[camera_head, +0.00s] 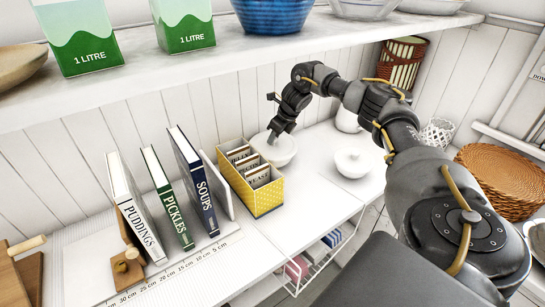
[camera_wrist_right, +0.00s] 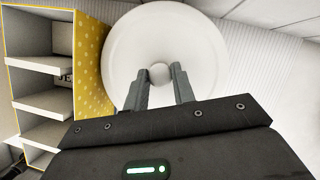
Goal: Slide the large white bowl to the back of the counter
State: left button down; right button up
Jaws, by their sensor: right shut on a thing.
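The large white bowl (camera_head: 284,156) stands on the white counter (camera_head: 318,207), just right of the yellow dotted box. From above, in the right wrist view, its round white top (camera_wrist_right: 125,55) has a ball-shaped knob (camera_wrist_right: 160,73) in the middle. My right gripper (camera_head: 273,137) reaches down over the bowl from above. Its two fingers (camera_wrist_right: 160,82) are on either side of the knob and shut on it. The gripper hides part of the bowl top in the head view. My left gripper is not in view.
The yellow dotted box (camera_head: 268,199) with cards stands close to the bowl's left. Books (camera_head: 192,182) stand farther left. A shelf (camera_head: 240,55) with cartons and bowls overhangs the counter. A white pot (camera_head: 347,120) stands behind right.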

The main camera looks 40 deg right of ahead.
jog(key=o, duration=1.1)
jog(key=shift+c, duration=0.2)
jog(key=shift+s+r, duration=0.1)
jog(key=shift+r, duration=0.2)
jog(key=v, duration=0.5)
jog(key=shift+s+d+r+b, duration=0.15)
jog(key=shift+r+b, duration=0.1)
jog(key=shift+b, duration=0.15)
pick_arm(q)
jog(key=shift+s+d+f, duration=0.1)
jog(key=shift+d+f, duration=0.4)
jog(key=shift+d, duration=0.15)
pick_arm(e)
jog(key=shift+s+r, duration=0.25)
jog(key=shift+r, duration=0.3)
